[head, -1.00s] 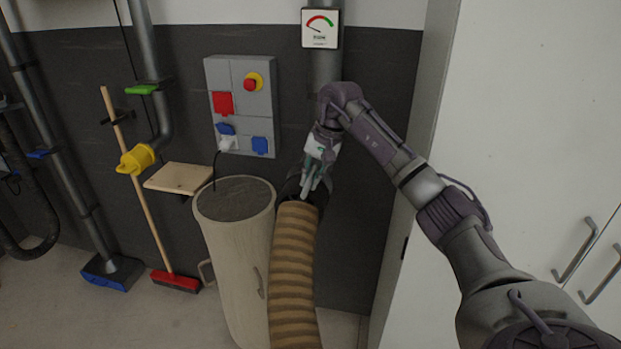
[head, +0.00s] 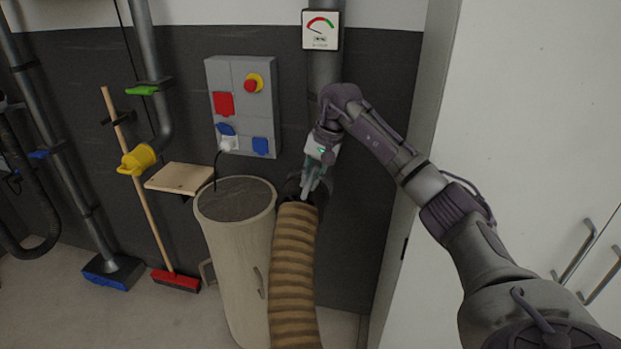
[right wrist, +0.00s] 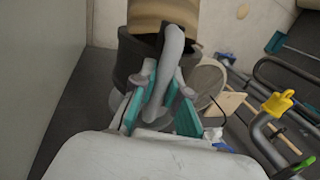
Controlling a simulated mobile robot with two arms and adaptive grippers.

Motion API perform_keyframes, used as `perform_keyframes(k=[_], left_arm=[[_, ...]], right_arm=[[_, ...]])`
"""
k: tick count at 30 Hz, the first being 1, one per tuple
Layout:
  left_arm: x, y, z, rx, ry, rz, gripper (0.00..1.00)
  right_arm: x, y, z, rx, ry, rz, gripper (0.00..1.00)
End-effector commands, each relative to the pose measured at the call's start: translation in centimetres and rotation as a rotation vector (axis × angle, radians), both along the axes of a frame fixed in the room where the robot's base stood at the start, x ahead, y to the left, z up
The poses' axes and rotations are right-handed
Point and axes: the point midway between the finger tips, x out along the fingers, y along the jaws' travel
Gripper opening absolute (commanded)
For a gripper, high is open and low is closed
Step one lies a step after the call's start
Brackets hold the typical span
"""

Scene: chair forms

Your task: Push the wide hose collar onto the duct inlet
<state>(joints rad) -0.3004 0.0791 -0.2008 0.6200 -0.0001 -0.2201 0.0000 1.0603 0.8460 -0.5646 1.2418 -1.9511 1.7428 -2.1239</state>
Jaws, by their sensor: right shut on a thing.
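The brown ribbed hose (head: 295,275) rises from below to a wide black collar (head: 289,188), partly hidden by my gripper. My right gripper (head: 312,182) is at the collar. In the right wrist view its green-sided fingers (right wrist: 162,78) are shut on a grey handle (right wrist: 172,48) standing out from the black collar (right wrist: 133,62). The hose end (right wrist: 165,12) shows above the collar there. A grey vertical duct (head: 325,72) comes down the wall behind my wrist. Its inlet is hidden, so I cannot tell whether the collar touches it. My left gripper is out of view.
A pale bin (head: 236,240) stands close left of the hose. A grey switch panel (head: 240,105) and small wooden shelf (head: 180,178) are on the wall. A red broom (head: 175,281) leans further left. A white cabinet (head: 530,130) bounds the right side.

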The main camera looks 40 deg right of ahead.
Motion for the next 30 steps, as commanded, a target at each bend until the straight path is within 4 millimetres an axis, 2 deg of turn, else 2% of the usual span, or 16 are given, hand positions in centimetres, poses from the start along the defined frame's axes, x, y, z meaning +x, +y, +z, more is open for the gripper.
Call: perform_keyframes(k=[30], left_arm=[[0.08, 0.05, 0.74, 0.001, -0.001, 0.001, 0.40]], right_arm=[[0.94, -0.87, 0.16, 0.003, -0.003, 0.000, 0.00]])
